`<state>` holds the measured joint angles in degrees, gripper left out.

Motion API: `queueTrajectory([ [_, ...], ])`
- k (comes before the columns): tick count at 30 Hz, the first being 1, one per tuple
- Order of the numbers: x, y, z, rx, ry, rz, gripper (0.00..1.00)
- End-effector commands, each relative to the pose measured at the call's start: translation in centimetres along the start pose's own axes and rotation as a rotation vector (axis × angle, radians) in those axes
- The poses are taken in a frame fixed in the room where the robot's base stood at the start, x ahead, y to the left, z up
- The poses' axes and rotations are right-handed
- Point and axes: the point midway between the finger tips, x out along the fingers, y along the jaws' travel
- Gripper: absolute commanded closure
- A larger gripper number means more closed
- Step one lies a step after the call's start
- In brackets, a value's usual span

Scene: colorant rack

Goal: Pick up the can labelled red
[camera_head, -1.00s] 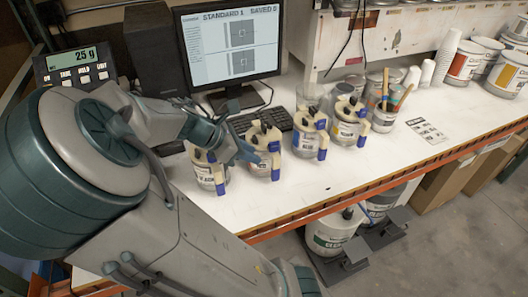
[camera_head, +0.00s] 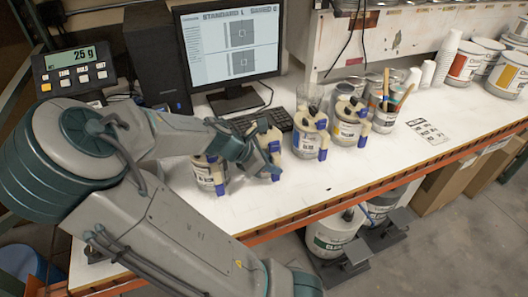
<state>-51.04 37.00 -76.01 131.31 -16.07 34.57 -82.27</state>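Several pale grey cans with beige and blue clamp-like fittings stand in a row along the front of the white bench. I can read no label as red. The leftmost can (camera_head: 209,176) has a label too small to read surely. The second can (camera_head: 275,130) is mostly hidden behind my gripper (camera_head: 262,158), with its label covered. The third can (camera_head: 305,141) seems labelled blue, and the fourth can (camera_head: 347,131) seems labelled yellow. My gripper is at the front of the second can, touching or very close to it. Its fingers overlap the can, so their opening is unclear.
A monitor (camera_head: 229,50), keyboard (camera_head: 262,120) and scale display (camera_head: 74,70) stand behind the row. A pot of brushes (camera_head: 384,121) is to the right. The bench's front right is clear except for a printed card (camera_head: 428,131).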

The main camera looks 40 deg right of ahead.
Motion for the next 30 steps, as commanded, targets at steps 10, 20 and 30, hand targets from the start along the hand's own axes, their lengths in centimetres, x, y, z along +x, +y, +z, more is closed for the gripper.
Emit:
queueTrajectory([
  [10,-0.03,-0.01,0.01,0.000,0.000,0.000,1.00],
  [20,-0.04,0.00,0.02,0.001,0.000,0.000,1.00],
  [30,-0.04,0.00,0.03,0.001,0.000,0.000,1.00],
])
